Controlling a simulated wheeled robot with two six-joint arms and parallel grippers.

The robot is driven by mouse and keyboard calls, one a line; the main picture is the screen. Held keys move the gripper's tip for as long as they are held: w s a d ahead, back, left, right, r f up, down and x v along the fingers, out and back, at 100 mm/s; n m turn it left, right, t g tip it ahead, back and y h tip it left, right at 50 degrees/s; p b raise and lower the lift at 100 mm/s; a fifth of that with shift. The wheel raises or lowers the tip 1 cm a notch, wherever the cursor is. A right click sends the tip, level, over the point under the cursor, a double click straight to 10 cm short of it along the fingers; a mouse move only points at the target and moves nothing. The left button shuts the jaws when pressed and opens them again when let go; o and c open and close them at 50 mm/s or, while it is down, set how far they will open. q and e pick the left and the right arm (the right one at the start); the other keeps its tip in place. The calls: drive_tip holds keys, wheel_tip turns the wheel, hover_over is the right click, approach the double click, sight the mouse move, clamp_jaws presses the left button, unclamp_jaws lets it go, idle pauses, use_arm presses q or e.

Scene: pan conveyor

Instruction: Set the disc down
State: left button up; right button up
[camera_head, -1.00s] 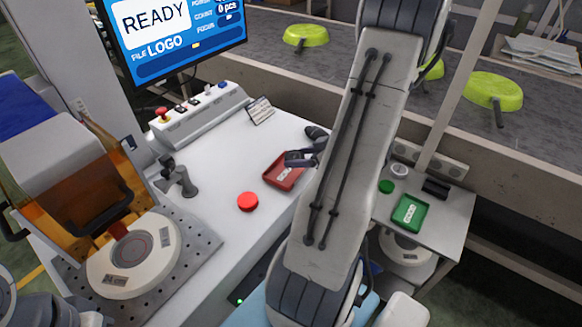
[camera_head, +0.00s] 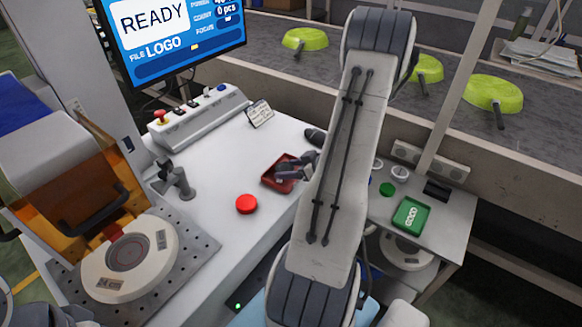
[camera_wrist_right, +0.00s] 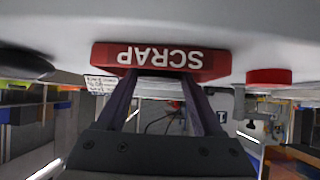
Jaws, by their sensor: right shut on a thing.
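My right gripper (camera_head: 290,172) is at the red tray (camera_head: 270,182) on the white table, its fingers over the tray in the head view. In the right wrist view the fingers (camera_wrist_right: 160,78) reach to the wall of the red tray marked SCRAP (camera_wrist_right: 215,62), which appears upside down. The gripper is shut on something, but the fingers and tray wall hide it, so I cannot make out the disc. My left gripper is not in view.
A red button-like round (camera_head: 246,204) stands left of the tray. A machine with an orange hood (camera_head: 100,190) and round plate (camera_head: 105,284) is at left. A green tray (camera_head: 398,222) is on the right side table. Green pans (camera_head: 305,38) lie on the conveyor behind.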

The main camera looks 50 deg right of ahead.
drive_tip(key=o, duration=1.5)
drive_tip(key=shift+c, duration=0.2)
drive_tip(key=shift+s+r, duration=0.1)
drive_tip(key=shift+r, duration=0.15)
drive_tip(key=p+v, duration=0.2)
drive_tip(key=v, duration=0.9)
drive_tip(key=shift+s+r, duration=0.25)
drive_tip(key=shift+s, duration=0.1)
